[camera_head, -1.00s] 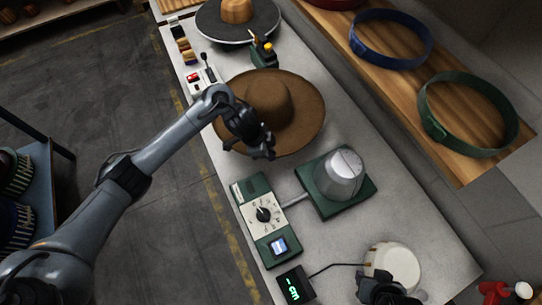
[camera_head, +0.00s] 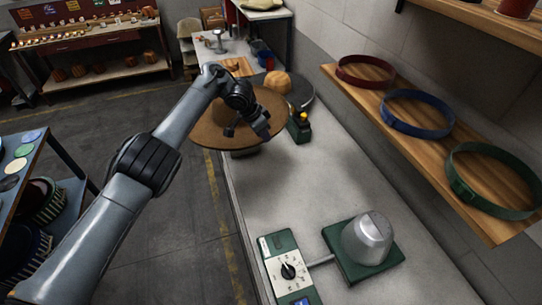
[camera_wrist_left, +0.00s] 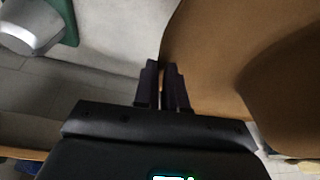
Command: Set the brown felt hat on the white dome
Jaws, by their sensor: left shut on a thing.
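The brown felt hat (camera_head: 208,132) is at the far left side of the bench in the head view, raised and tilted, its wide brim reaching past the bench edge. My left gripper (camera_head: 248,131) is shut on the brim. In the left wrist view the closed fingers (camera_wrist_left: 166,75) pinch the edge of the brown brim (camera_wrist_left: 215,55), with a darker curved part of the hat at the right. My arm hides part of the hat in the head view.
A silver metal dome (camera_head: 367,238) stands on a green base beside a green dial box (camera_head: 286,269) at the bench's near end. The middle bench (camera_head: 310,185) is clear.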

